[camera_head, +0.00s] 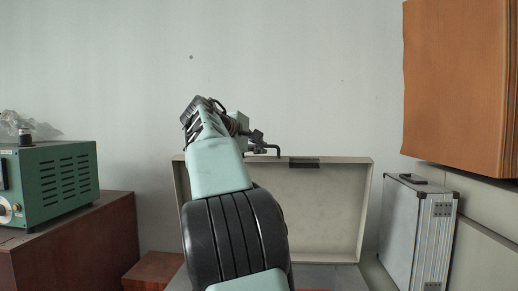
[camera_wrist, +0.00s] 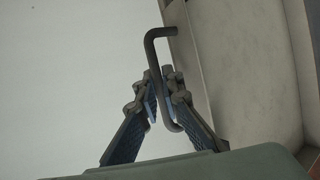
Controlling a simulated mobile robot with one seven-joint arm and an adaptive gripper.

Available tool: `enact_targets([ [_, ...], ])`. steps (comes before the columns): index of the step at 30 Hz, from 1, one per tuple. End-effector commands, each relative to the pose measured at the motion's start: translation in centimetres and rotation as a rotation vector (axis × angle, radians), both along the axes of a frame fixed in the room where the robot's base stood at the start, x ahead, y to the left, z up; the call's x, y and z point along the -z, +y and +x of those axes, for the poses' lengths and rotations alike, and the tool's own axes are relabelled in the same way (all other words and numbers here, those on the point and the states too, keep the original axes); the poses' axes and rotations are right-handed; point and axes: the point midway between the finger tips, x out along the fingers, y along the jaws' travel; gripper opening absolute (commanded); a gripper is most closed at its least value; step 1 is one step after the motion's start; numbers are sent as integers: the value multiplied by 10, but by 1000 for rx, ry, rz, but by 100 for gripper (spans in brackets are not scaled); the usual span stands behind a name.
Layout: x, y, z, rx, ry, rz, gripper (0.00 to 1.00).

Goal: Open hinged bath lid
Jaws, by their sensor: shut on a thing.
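The beige bath lid (camera_head: 322,215) stands raised and near upright behind my arm in the head view, its recessed inner side facing the camera. A dark bent handle (camera_head: 277,150) sticks out at its top edge. My gripper (camera_head: 260,145) is at that edge, left of the lid's middle. In the wrist view, my gripper (camera_wrist: 160,92) has its two fingers closed around the dark handle (camera_wrist: 153,60), with the pale lid (camera_wrist: 235,75) to the right. The grey bath body (camera_head: 340,277) shows only in part below the lid; my arm hides its left side.
A green instrument box (camera_head: 55,183) stands on a brown block (camera_head: 75,245) at the left. A silver case (camera_head: 413,235) stands close to the lid's right side. A large orange-brown box (camera_head: 455,85) is at the upper right. The wall behind is bare.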

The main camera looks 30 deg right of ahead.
Motion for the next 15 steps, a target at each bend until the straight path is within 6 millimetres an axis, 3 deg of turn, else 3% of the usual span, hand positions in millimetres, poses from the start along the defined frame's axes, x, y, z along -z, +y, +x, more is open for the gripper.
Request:
enact_targets([
  [13, -1, -1, 0, -1, 2, 0, 0],
  [15, -1, -1, 0, -1, 2, 0, 14],
])
